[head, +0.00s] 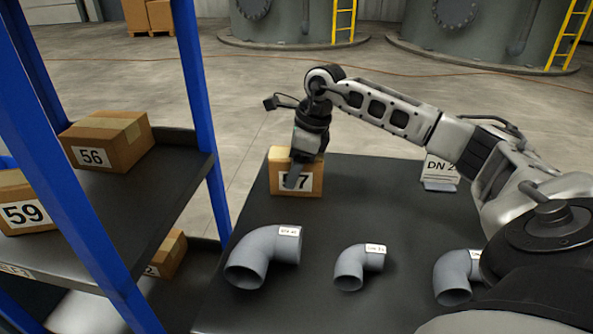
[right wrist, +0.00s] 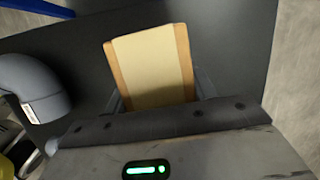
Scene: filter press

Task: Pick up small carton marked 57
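The small carton marked 57 (head: 280,158) is a light brown box with a white label. It stands upright on the dark table, near its far left corner. My right gripper (head: 293,183) comes down over it from above, and one finger crosses the front and hides part of the label. In the right wrist view, the carton's tape-covered top (right wrist: 150,68) lies between the two fingers of my right gripper (right wrist: 160,92), one down each side. The fingers are spread about the carton's width; firm contact does not show. My left gripper is out of view.
Several grey pipe elbows (head: 265,254) lie along the near part of the table (head: 330,215). A white sign (head: 440,170) stands at the right. A blue-posted shelf (head: 205,125) at left holds cartons marked 56 (head: 115,142) and 59 (head: 25,203).

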